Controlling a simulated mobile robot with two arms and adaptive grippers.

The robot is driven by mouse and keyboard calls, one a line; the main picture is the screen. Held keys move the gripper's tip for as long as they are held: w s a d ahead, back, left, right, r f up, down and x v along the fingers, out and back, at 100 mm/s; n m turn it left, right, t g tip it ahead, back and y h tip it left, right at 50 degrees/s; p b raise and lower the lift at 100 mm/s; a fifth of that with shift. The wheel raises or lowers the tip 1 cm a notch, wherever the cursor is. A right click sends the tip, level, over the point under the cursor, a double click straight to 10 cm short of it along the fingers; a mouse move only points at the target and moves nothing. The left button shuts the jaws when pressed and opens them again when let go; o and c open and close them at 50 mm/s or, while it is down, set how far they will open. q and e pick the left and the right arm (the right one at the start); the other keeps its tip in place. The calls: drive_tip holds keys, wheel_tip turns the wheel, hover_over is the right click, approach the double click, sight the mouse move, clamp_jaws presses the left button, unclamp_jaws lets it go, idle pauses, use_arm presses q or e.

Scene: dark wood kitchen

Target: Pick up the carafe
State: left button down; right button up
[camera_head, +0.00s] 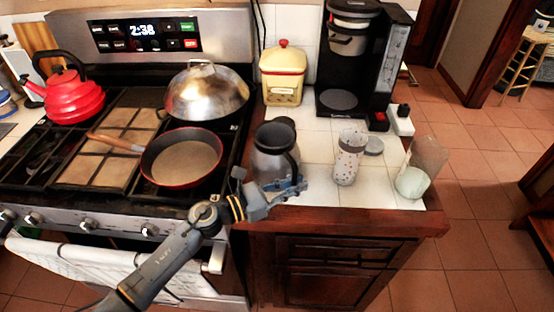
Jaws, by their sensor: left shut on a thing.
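The carafe (267,160), grey with a dark top and dark handle, stands upright at the front left of the white tiled counter, beside the stove. My left gripper (290,187) is at its front right side, low on the handle side, and is shut on the carafe. The gripper and wrist hide the lower part of the carafe, so I cannot tell if its base touches the counter. My right gripper is not in view.
A speckled cup (348,160) stands right of the carafe, with a pale glass (411,183) farther right. A black coffee maker (352,75) and a yellow canister (283,76) stand behind. A red pan (181,163) sits on the stove at left.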

use_arm(q)
drive_tip(key=shift+w+r, duration=0.1)
drive_tip(key=shift+r, duration=0.15)
